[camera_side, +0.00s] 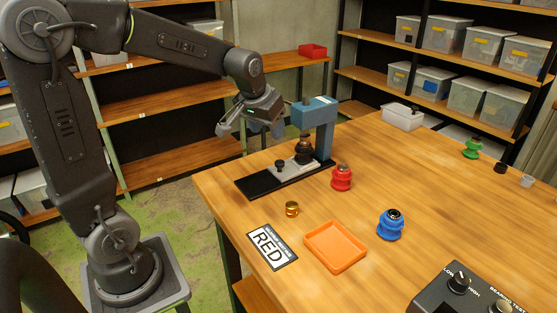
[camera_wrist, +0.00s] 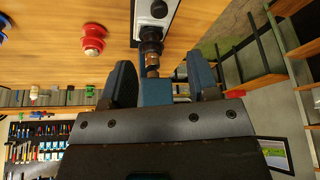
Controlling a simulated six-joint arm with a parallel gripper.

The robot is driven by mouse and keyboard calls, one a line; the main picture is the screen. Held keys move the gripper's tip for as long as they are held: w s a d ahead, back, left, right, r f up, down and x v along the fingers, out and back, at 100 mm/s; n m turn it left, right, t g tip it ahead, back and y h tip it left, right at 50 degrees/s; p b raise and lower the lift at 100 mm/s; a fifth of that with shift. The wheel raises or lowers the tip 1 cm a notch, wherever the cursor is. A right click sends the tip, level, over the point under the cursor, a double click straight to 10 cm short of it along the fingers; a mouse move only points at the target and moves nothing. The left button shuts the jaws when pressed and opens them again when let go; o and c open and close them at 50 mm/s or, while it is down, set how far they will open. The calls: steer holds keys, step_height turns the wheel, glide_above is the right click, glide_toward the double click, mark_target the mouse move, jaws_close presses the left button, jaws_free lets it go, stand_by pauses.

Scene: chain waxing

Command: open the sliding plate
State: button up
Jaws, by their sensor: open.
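A blue press (camera_side: 325,125) stands on a long dark base (camera_side: 252,184) at the table's left edge. A plate with a small black upright knob (camera_side: 279,163) lies along that base, in front of the press's dark spindle (camera_side: 303,149). I cannot tell how far the plate is slid. The knob shows at the top of the wrist view (camera_wrist: 158,9), beyond the spindle (camera_wrist: 151,48). My gripper (camera_side: 250,128) is open and empty, above and left of the base beside the press head. In the wrist view its fingers (camera_wrist: 162,80) flank the spindle's line of sight; contact is not clear.
A red spool (camera_side: 341,178), a blue spool (camera_side: 390,224), a small brass part (camera_side: 292,209), a RED label card (camera_side: 271,247) and an orange tray (camera_side: 335,246) sit right of the base. A control box (camera_side: 465,290) stands at the front. The table's middle right is clear.

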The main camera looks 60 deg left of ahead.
mark_target(279, 162)
steer(key=x, duration=1.2)
steer(key=shift+w+f, duration=0.1)
steer(key=shift+f, duration=0.3)
jaws_close()
